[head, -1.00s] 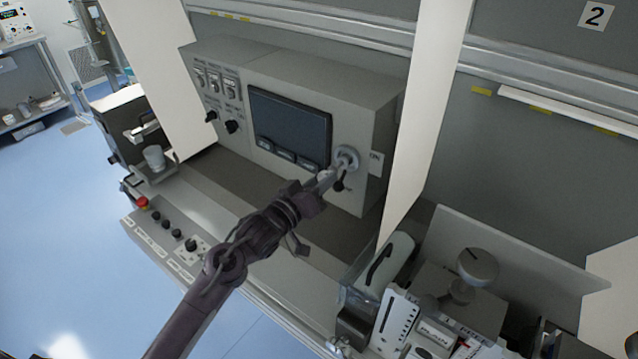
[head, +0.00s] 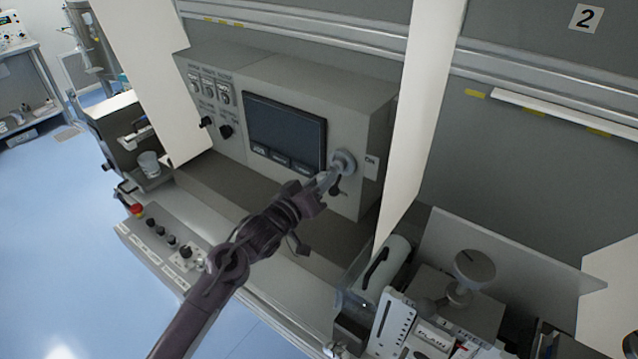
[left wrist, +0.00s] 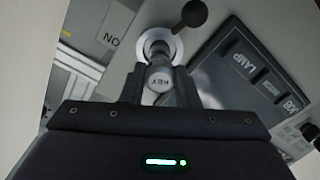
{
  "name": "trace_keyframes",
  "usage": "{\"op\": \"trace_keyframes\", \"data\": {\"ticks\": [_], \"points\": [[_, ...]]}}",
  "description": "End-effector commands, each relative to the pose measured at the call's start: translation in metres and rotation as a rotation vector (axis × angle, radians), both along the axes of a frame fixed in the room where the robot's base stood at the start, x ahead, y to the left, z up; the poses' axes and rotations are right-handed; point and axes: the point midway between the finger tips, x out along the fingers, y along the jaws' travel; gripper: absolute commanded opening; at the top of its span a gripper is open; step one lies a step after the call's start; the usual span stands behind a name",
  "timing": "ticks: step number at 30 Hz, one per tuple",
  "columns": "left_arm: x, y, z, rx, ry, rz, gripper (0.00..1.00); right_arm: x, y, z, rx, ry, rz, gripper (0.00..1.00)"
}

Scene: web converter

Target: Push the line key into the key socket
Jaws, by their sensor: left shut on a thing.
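The line key (left wrist: 160,84), a pale round-ended piece marked KEY, sits between the fingers of my left gripper (left wrist: 160,95) in the left wrist view. The gripper is shut on it. The key socket (left wrist: 158,42) is a round metal ring on the grey control panel, straight beyond the key. The key's far end meets or overlaps the ring; how deep it sits I cannot tell. In the head view the left gripper (head: 328,180) reaches the socket (head: 344,161) from the lower left and partly covers the key. My right gripper is not in view.
A black ball-ended lever (left wrist: 194,14) stands right beside the socket. The panel has a dark screen (head: 284,132) and lamp buttons to the left. A white upright plate (head: 422,120) rises to the right. A control strip with a red button (head: 137,209) lies at lower left.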

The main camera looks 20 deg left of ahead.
Motion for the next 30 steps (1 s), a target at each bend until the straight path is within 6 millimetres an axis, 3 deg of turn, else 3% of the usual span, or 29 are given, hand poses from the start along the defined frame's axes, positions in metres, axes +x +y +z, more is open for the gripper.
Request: {"op": "trace_keyframes", "data": {"ticks": [29, 30], "points": [[0.014, -0.006, 0.0, 0.0, 0.0, -0.001, 0.0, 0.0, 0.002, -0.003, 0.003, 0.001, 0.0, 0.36], [0.014, -0.006, 0.0, 0.0, 0.0, -0.001, 0.33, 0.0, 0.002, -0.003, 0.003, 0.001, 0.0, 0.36]]}}
